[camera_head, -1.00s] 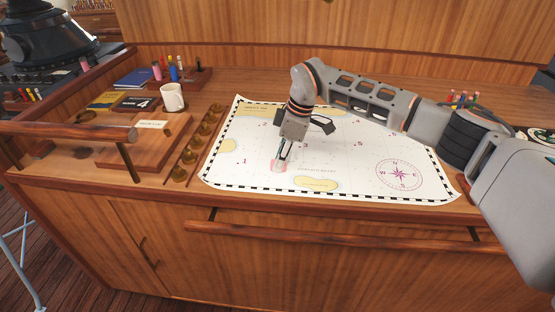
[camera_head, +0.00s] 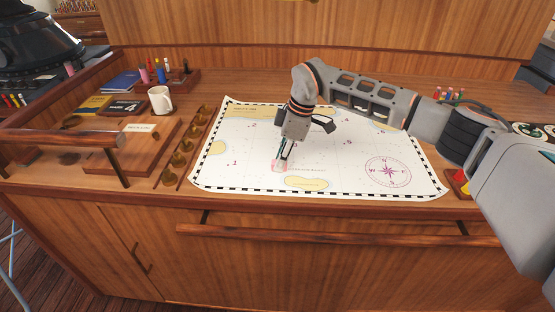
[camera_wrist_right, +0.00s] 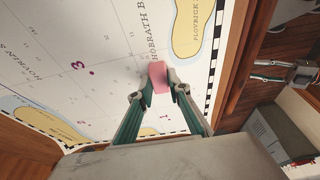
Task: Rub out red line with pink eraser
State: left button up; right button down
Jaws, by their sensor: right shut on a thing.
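My right gripper (camera_head: 282,159) points down over the white sea chart (camera_head: 225,174), left of its middle. It is shut on the pink eraser (camera_head: 278,167), which is at the chart surface; I cannot tell if it touches. In the right wrist view the eraser (camera_wrist_right: 158,77) sits between the two fingertips (camera_wrist_right: 153,84), beside the printed lettering and a yellow island shape. I make out no red line on the chart; the gripper and eraser hide part of it. My left gripper (camera_wrist_right: 271,71) shows small at the right of the wrist view, its fingers apart and empty.
Left of the chart are a row of brass weights (camera_head: 182,155), a white mug (camera_head: 160,100), a wooden box (camera_head: 133,147) and books (camera_head: 121,81). Pen holders stand behind. A wooden rail (camera_head: 330,236) runs along the desk front. The chart's left part is clear.

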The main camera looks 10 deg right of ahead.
aim_at(307, 166)
jog(key=shift+s+d, duration=0.1)
jog(key=shift+d, duration=0.6)
jog(key=shift+s+d, duration=0.15)
jog(key=shift+d, duration=1.05)
jog(key=shift+d, duration=0.1)
jog(key=shift+s+d+p, duration=0.15)
jog(key=shift+d+p, duration=0.2)
jog(key=shift+d, duration=0.6)
jog(key=shift+s+d+f, duration=0.1)
jog(key=shift+s+d, duration=0.05)
jog(key=shift+d, duration=1.1)
jog(key=shift+d, duration=0.1)
